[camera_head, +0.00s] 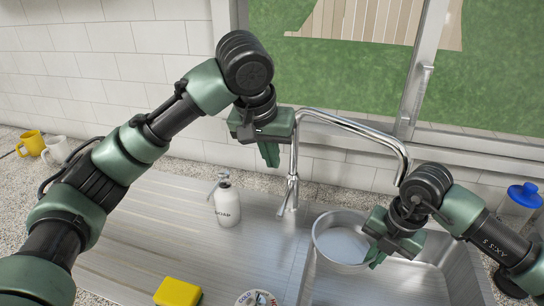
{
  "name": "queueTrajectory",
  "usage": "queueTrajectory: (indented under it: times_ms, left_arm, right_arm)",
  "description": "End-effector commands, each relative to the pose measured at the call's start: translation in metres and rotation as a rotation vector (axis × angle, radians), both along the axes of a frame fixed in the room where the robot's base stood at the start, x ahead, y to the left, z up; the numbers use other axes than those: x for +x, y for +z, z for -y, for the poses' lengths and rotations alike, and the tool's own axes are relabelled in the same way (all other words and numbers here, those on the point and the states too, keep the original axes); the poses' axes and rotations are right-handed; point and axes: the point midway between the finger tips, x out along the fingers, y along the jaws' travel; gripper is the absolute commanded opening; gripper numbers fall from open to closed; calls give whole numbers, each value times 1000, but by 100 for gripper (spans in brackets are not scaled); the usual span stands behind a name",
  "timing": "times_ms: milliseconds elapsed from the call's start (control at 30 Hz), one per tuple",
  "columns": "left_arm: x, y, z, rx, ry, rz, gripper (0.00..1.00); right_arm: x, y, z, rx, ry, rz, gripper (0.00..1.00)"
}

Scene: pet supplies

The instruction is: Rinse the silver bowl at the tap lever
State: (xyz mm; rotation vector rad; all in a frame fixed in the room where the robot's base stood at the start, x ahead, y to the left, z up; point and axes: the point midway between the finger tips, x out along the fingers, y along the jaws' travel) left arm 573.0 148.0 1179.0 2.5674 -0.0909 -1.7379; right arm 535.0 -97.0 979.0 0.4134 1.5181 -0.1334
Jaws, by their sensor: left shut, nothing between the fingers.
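The silver bowl (328,243) is upright over the sink basin, below the tap's spout end. My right gripper (376,256) is shut on its right rim. The bowl's inside looks pale grey; I cannot tell whether water is in it. The tap (352,124) has a tall chrome neck that bends to the right. Its lever (288,196) is at the lower part of the upright pipe and is small in view. My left gripper (270,156) is shut and empty, up at the left of the tap neck, above the lever.
A white soap bottle (227,205) stands left of the tap. A yellow sponge (178,292) and a round lidded tin (257,299) are at the front. Mugs (31,144) stand far left, and a blue-lidded jar (521,200) far right. The metal drainboard (150,225) is mostly clear.

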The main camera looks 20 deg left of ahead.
Motion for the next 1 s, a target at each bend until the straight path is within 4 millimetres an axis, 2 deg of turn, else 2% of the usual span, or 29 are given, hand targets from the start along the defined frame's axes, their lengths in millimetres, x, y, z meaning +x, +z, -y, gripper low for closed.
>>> queueTrajectory:
  times_ms: [700,1000]
  left_arm:
    - [0,0,0,0,0,0,0]
    - [0,0,0,0,0,0,0]
  right_arm:
    - [-38,0,-38,0,1,0,0]
    - [-41,0,-41,0,0,1,0]
